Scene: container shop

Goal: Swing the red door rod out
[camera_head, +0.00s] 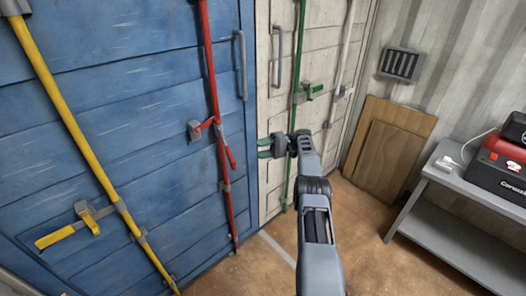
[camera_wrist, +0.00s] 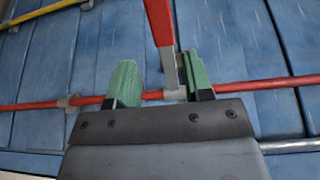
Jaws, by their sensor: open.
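The red door rod (camera_head: 214,85) runs upright along the right part of the blue door. Its red handle (camera_head: 229,155) hangs at mid-height, close to the rod. My gripper (camera_head: 264,148) is to the right of the handle in the head view, with green fingertips apart. In the wrist view, the red rod (camera_wrist: 275,83) crosses the picture behind the fingers. The red handle (camera_wrist: 160,18) and its grey base lie between the open fingers of my gripper (camera_wrist: 158,60). The right finger is very near the grey base; I cannot tell whether they touch.
A yellow rod (camera_head: 70,110) with a yellow handle is on the left of the blue door. A green rod (camera_head: 296,75) is on the white door to the right. A grey bench (camera_head: 455,245) stands at the right. Brown boards (camera_head: 385,145) lean on the wall.

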